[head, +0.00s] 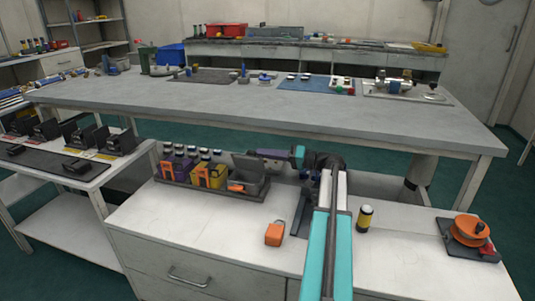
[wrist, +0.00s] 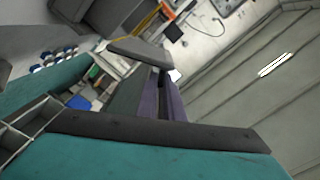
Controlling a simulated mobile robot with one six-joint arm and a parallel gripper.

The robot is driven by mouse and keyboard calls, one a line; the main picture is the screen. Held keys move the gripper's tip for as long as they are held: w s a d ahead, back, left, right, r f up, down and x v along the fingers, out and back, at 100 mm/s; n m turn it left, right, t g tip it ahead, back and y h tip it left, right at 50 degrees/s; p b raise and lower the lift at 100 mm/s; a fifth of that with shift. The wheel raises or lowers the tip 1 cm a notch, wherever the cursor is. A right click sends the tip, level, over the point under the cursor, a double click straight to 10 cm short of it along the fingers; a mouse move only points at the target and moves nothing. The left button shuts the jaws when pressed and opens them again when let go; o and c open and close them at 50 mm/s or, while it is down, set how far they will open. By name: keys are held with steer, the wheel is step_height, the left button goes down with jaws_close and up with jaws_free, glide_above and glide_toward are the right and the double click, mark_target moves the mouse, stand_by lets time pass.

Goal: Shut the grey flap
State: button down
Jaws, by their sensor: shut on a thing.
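The grey box (head: 245,184) stands at the right end of a dark tray, with an orange latch on its front. Its grey flap (head: 246,163) is raised, standing up and tilted at the back of the box. My gripper (head: 262,154) reaches in from the right and is shut on the flap near its upper right edge. In the wrist view, the flap (wrist: 138,50) shows as a grey slab at the tips of my gripper (wrist: 155,72). The exact contact is partly hidden by the fingers.
An orange padlock-like block (head: 274,234), a black-and-yellow cylinder (head: 364,218) and an orange reel (head: 469,231) stand on the white counter. A long grey table (head: 330,110) lies behind.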

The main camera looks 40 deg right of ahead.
mark_target(262, 164)
steer(key=a+n+b, duration=0.1)
steer(key=s+a+f+n+b, duration=0.1)
steer(key=n+b, duration=0.1)
steer(key=s+a+f+n+b, duration=0.1)
steer(key=shift+s+a+n+b, duration=0.15)
steer(key=shift+a+n+b, duration=0.2)
steer(key=shift+n+b, duration=0.05)
steer(key=shift+s+a+f+b, duration=0.3)
steer(key=shift+a+f+b, duration=0.05)
steer(key=shift+a+f, duration=0.15)
steer(key=shift+s+a+f+b, duration=0.3)
steer(key=shift+a+f, duration=0.1)
steer(key=shift+f, duration=0.1)
